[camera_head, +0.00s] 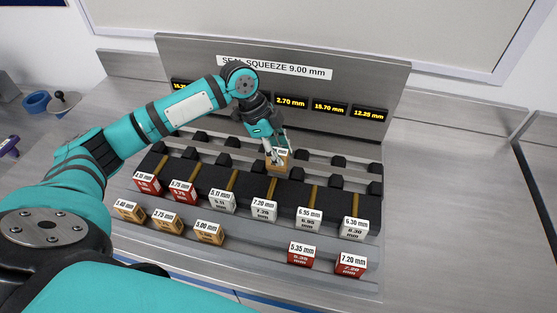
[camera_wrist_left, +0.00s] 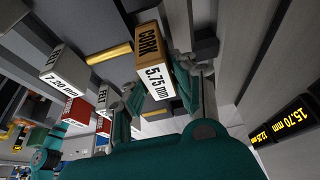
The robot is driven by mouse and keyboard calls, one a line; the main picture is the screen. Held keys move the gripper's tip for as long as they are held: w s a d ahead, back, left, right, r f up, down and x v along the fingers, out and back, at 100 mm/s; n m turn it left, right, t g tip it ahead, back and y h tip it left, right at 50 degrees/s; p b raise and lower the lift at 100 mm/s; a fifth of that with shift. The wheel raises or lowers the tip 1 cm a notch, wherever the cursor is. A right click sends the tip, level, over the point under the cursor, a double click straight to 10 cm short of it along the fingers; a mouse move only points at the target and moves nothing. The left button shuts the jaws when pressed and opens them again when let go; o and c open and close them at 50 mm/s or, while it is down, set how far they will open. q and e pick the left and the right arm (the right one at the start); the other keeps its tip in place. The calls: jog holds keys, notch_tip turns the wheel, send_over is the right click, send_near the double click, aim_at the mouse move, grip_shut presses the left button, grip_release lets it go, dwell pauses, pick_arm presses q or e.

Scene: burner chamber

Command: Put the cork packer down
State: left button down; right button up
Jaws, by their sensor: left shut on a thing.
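The cork packer (camera_head: 279,160) is a tan block with a white label face. In the left wrist view its labels read CORK and 5.75 mm (camera_wrist_left: 155,75). My left gripper (camera_head: 274,152) is shut on it. It is at the back part of the dark slotted fixture (camera_head: 328,183), behind the white 7.20 mm block (camera_head: 264,209). I cannot tell whether its underside touches the fixture. My right gripper is not in view.
White and red blocks sit along the fixture's front, such as the white 6.95 mm block (camera_head: 309,219). Tan blocks (camera_head: 208,232) and red blocks (camera_head: 301,253) stand on the front ledge, with a gap between. Lit displays (camera_head: 330,107) line the back panel. The right bench (camera_head: 450,200) is clear.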

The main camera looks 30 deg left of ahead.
pick_arm(q)
notch_tip(320, 180, down, 3)
jog(key=shift+f+p, duration=0.1)
jog(key=shift+p, duration=0.25)
jog(key=shift+f, duration=0.25)
jog(key=c, duration=1.1)
grip_release()
jog(key=shift+f, duration=0.1)
jog(key=b+v, duration=0.2)
jog(key=v, duration=1)
